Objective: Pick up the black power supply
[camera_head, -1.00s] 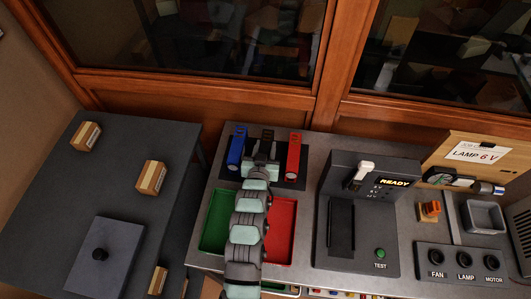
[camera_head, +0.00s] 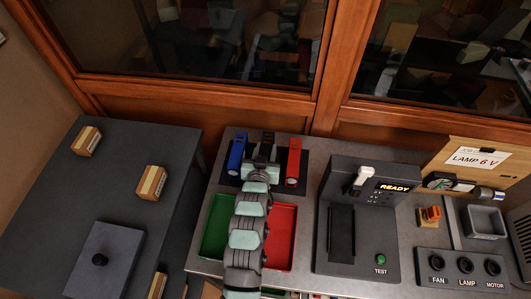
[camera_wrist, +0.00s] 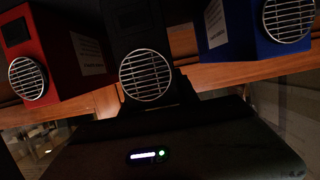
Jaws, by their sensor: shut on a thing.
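The black power supply (camera_head: 267,137) stands at the back of the bench, between a blue unit (camera_head: 237,153) and a red unit (camera_head: 293,161). My gripper (camera_head: 263,158) is shut on it from the front, and my arm hides most of it in the head view. In the wrist view, the black supply (camera_wrist: 145,74) shows its round grille straight ahead, with the red unit (camera_wrist: 50,55) on the left and the blue unit (camera_wrist: 250,25) on the right. My fingertips are hard to make out there. I cannot tell whether the supply is clear of its dark mat.
A green tray (camera_head: 214,228) and a red tray (camera_head: 281,236) lie under and beside my arm. The test station (camera_head: 360,215) reading READY stands to the right. A wooden-framed window is behind. A side table (camera_head: 120,175) with small boxes is on the left.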

